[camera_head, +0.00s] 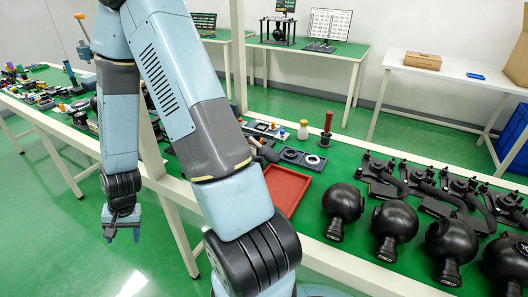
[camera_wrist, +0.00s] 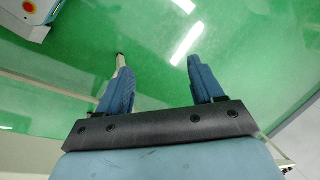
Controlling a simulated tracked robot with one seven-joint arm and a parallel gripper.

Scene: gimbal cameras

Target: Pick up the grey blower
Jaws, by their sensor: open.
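My gripper (camera_head: 122,236) hangs low at the left in the head view, in front of the long table and above the green floor. In the wrist view my gripper (camera_wrist: 156,66) has its two blue fingers wide apart, with only floor between them. I cannot pick out the grey blower with certainty. A dark grey object (camera_head: 262,151) lies on the table just right of my arm, partly hidden by it, and its kind is unclear. No blower shows in the wrist view.
The long green-topped table (camera_head: 338,170) holds a red tray (camera_head: 285,187), a dark red upright tool (camera_head: 326,130), a white bottle with an orange cap (camera_head: 303,129), and several round black gimbal cameras (camera_head: 343,203). Small parts crowd its left end. My arm crosses the middle.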

